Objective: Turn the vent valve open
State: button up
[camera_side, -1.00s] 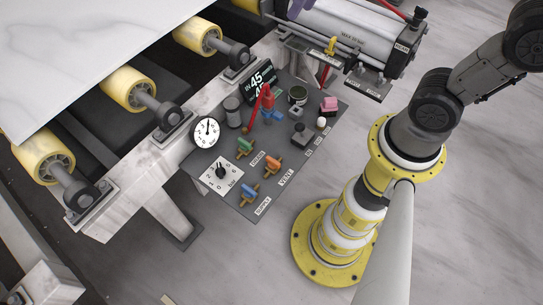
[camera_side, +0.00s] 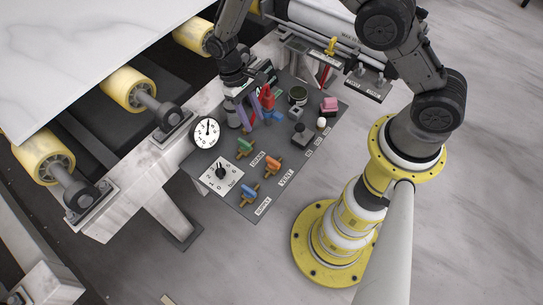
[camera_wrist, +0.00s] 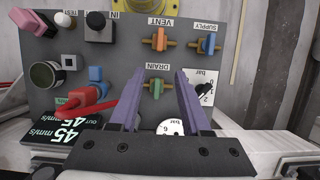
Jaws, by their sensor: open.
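The vent valve has an orange handle (camera_side: 272,163) on a brass fitting, beside the VENT label on the dark panel. In the wrist view the orange handle (camera_wrist: 159,39) stands upright in the picture, across its brass stubs. My gripper (camera_side: 248,118) hangs over the far part of the panel, near the gauge and the red part, away from the vent valve. In the wrist view its purple fingers (camera_wrist: 156,76) are apart with nothing held; the green drain handle (camera_wrist: 156,88) shows between them, with the vent valve beyond the tips.
The blue supply handle (camera_side: 248,192) and green drain handle (camera_side: 245,147) flank the vent valve. A round gauge (camera_side: 205,132), a dial plate (camera_side: 221,172), a red part (camera_side: 268,96) and a black button (camera_side: 301,134) are also on the panel. Yellow rollers (camera_side: 127,88) lie to the left.

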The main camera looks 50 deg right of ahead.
aim_at(273, 161)
jog(key=x, duration=1)
jog(key=s+x, duration=0.1)
jog(key=x, duration=0.5)
jog(key=shift+s+r, duration=0.1)
jog(key=shift+r, duration=0.05)
grip_shut()
